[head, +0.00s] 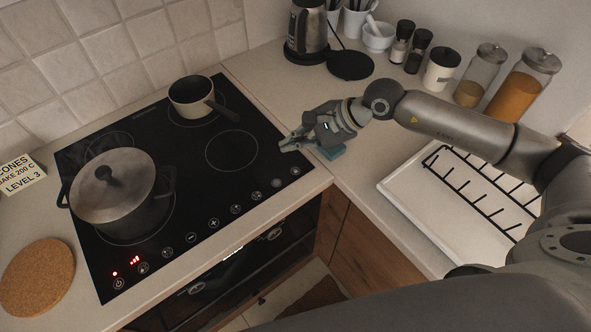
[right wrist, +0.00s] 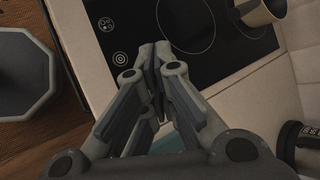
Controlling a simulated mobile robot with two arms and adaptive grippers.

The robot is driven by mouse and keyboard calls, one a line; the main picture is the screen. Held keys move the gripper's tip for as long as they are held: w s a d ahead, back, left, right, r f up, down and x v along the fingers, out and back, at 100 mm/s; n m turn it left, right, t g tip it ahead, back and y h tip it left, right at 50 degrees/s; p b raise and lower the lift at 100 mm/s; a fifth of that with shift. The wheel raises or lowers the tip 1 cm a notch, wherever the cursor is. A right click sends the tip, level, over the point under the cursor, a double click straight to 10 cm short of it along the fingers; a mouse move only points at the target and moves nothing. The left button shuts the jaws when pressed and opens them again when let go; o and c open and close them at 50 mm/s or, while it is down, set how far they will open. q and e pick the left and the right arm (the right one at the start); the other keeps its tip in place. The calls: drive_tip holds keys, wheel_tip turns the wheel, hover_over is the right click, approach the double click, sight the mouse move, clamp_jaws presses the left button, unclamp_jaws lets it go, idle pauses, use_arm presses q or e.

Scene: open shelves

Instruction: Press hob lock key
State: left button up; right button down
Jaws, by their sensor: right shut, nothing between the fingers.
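The black glass hob (head: 190,190) has a row of touch keys (head: 213,222) along its front edge, with red lights near the left end. Which key is the lock is too small to tell in the head view. My right gripper (head: 285,144) is shut and empty, above the hob's right edge, near the last keys (head: 295,171). In the right wrist view its fingertips (right wrist: 155,50) lie over the hob edge, beside a ringed key (right wrist: 120,58) and another key (right wrist: 105,24). Contact with the glass cannot be told. My left gripper is out of view.
A lidded pot (head: 115,190) stands on the left of the hob, a small saucepan (head: 190,97) at the back. A blue-green item (head: 333,153) lies under my right gripper. A white drying rack (head: 415,195) is on the right, with jars (head: 524,88) and a kettle (head: 306,30) behind.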

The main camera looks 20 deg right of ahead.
drive_tip(key=b, duration=0.4)
hover_over(295, 174)
wheel_tip(295, 174, down, 7)
drive_tip(key=shift+f, duration=0.1)
drive_tip(key=shift+f+b, duration=0.3)
drive_tip(key=shift+f, duration=0.25)
idle(0.7)
drive_tip(key=shift+f+b, duration=0.35)
drive_tip(key=shift+b, duration=0.3)
